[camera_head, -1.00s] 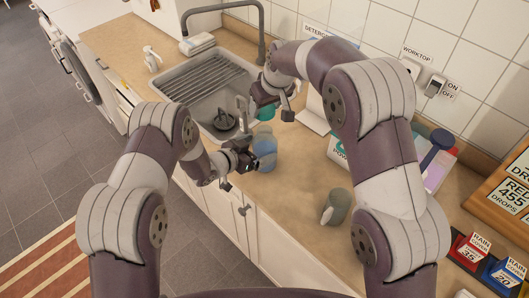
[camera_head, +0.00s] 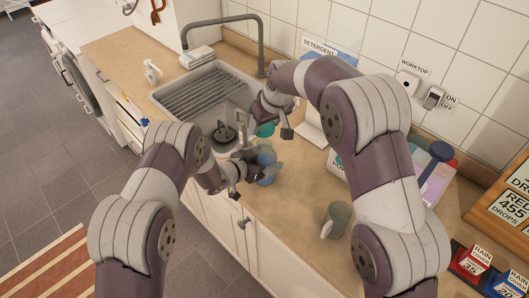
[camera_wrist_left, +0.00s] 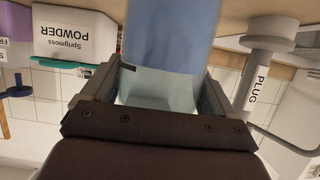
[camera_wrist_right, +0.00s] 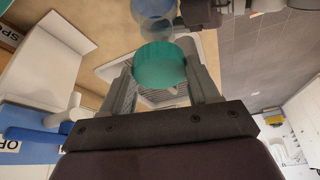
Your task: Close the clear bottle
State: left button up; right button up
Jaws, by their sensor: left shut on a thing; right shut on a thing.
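The clear bottle (camera_head: 267,154), with blue liquid inside, stands on the worktop near its front edge. My left gripper (camera_head: 262,172) is shut on it from the left. In the left wrist view the bottle (camera_wrist_left: 170,32) fills the gap between the fingers; its mouth is out of that view. My right gripper (camera_head: 276,121) is shut on a teal cap (camera_head: 265,130), held behind and above the bottle. The right wrist view shows the cap (camera_wrist_right: 160,65) between the fingers, apart from the bottle (camera_wrist_right: 153,8).
The sink (camera_head: 190,93) with a plug (camera_head: 222,133) lies left of the bottle. A grey-green mug (camera_head: 338,217) stands to the right on the worktop. A powder box (camera_wrist_left: 78,35) and the detergent sign (camera_head: 318,46) are at the back. Worktop between bottle and mug is clear.

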aim_at(264, 143)
jog(key=shift+f, duration=1.8)
jog(key=shift+s+f, duration=0.1)
jog(key=shift+f, duration=0.8)
jog(key=shift+f, duration=0.25)
jog(key=shift+d+f, duration=0.1)
jog(key=shift+f, duration=0.2)
